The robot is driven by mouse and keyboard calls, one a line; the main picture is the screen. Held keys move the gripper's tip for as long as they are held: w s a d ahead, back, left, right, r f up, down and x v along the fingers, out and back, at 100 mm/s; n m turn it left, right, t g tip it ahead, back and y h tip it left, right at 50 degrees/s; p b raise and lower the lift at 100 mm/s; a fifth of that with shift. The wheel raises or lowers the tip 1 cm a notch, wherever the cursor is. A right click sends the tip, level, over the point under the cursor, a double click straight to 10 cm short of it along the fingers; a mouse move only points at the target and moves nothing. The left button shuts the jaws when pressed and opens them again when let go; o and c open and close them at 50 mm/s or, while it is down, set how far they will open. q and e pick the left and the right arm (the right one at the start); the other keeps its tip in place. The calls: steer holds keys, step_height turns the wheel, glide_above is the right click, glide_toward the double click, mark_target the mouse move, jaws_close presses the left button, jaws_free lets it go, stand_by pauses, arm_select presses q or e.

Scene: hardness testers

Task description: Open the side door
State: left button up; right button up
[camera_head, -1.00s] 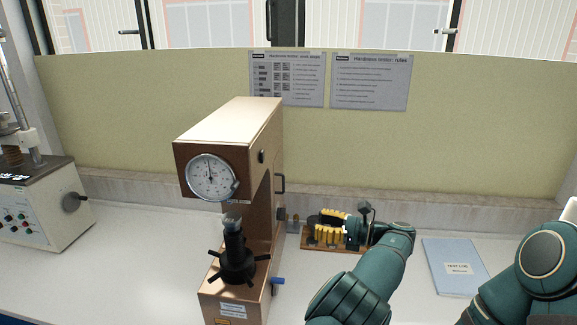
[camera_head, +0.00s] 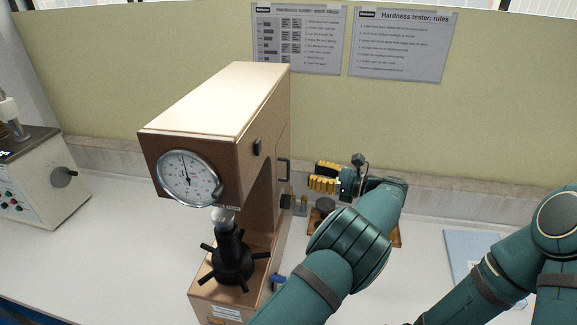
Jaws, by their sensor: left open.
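The brown hardness tester (camera_head: 215,105) stands left of centre, with a round dial on its front. Its side door (camera_head: 283,143) is on the right side and looks shut, with a dark upright handle (camera_head: 285,170). My left gripper (camera_head: 314,176), with yellow-and-black fingers, is open and points left toward the handle. It shows to the right of the handle, apparently apart from it, with nothing visible between its fingers. My right arm comes in at the lower right; its gripper is out of view.
A wooden board (camera_head: 396,240) with small items lies behind my left arm. A blue-grey booklet (camera_head: 462,243) is partly hidden by my right arm. Another tester (camera_head: 45,185) stands at the far left. The white bench between the testers is clear.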

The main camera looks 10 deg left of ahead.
mark_target(288, 177)
arm_select(q)
steer(key=a, duration=0.2)
steer(key=w+a, duration=0.1)
steer(key=a, duration=0.5)
steer(key=shift+w+a+p, duration=0.15)
steer(key=shift+w+p, duration=0.2)
steer(key=shift+w, duration=0.05)
steer(key=shift+c, duration=0.4)
jaws_close()
